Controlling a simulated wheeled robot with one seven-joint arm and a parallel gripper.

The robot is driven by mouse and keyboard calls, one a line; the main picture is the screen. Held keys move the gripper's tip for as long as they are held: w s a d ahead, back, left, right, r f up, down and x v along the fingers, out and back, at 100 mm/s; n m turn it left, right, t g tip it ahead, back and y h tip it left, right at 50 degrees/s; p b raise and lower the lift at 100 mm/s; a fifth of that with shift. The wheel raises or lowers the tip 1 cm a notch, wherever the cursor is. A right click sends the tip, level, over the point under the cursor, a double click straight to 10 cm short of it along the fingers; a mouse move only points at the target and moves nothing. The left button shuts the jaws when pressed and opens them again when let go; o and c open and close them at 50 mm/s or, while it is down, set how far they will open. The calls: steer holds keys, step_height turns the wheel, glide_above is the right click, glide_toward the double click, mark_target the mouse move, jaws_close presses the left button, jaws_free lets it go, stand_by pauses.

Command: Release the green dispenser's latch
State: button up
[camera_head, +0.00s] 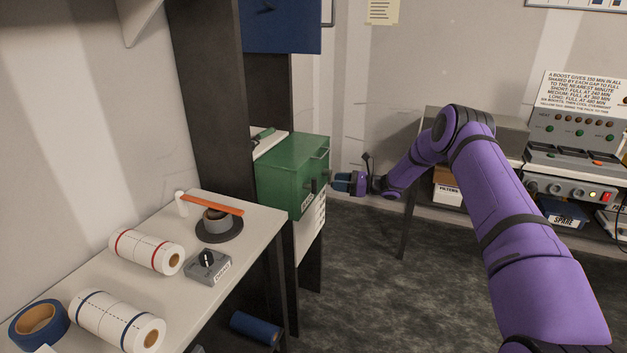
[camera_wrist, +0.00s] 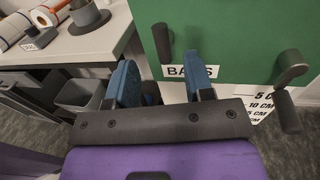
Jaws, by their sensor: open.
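The green dispenser (camera_head: 291,172) is a box mounted on the dark upright beside the left bench. Its green front (camera_wrist: 235,40) fills the top right of the wrist view, with a "BAGS" label at its lower edge. A dark upright handle (camera_wrist: 162,42) is on the left of that front. A grey pivot with a dark lever hanging down (camera_wrist: 290,75) is on the right. I cannot tell for certain which is the latch. My gripper (camera_head: 341,183) is in front of the dispenser, its blue fingers (camera_wrist: 162,78) open and empty, apart from the lever and near the left handle.
The left bench (camera_head: 262,218) holds paper rolls, tape rolls and a small grey device (camera_head: 207,265). A white measuring card (camera_head: 309,225) hangs under the dispenser. A control panel (camera_head: 578,128) and a power strip stand on the right-hand bench. The floor between is clear.

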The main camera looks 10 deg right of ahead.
mark_target(314, 178)
steer(key=x, duration=0.9)
steer(key=shift+a, duration=0.1)
jaws_close()
